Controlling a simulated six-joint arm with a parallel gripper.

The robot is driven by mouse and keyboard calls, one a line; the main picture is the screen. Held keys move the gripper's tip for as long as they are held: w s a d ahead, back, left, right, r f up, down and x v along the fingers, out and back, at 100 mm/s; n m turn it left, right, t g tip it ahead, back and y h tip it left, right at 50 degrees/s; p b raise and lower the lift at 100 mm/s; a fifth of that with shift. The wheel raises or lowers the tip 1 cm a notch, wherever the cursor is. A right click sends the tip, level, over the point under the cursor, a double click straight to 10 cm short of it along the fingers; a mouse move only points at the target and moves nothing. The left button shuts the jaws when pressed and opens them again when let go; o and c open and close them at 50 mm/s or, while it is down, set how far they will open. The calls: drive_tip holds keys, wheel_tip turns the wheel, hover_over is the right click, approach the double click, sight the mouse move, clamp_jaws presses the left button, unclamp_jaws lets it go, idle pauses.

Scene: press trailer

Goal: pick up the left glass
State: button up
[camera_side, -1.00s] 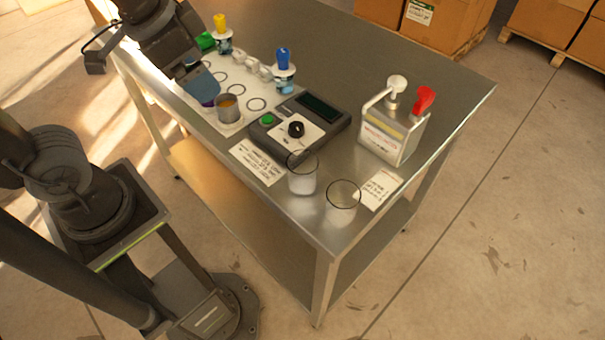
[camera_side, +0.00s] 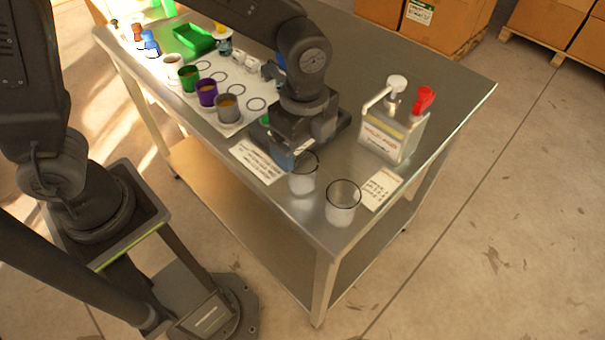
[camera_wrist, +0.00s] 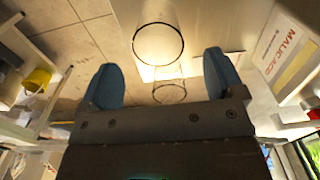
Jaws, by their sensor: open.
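The left glass (camera_side: 302,182) stands on the metal table near its front edge, a clear cup with a dark rim and pale contents. The right glass (camera_side: 341,212) stands beside it, nearer the table corner. My gripper (camera_side: 290,160) is open and empty, close beside the left glass on its upper-left side. In the wrist view the blue fingertips of my gripper (camera_wrist: 163,80) are spread apart. Two clear glass outlines show there, a larger one (camera_wrist: 158,45) and a smaller one (camera_wrist: 170,92) between the fingers; I cannot tell which is which.
A label card (camera_side: 380,188) lies by the right glass. My arm partly hides a dark device behind the gripper. Several coloured cups, including a purple one (camera_side: 207,93), stand on a white sheet at left.

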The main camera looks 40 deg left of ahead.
wheel_tip(320, 180, down, 8)
drive_tip(key=shift+s+a+f, duration=0.1)
drive_tip(key=shift+f, duration=0.1)
idle(0.3)
drive_tip(key=shift+c, duration=0.3)
drive_tip(key=c, duration=1)
drive_tip(key=shift+r, duration=0.1)
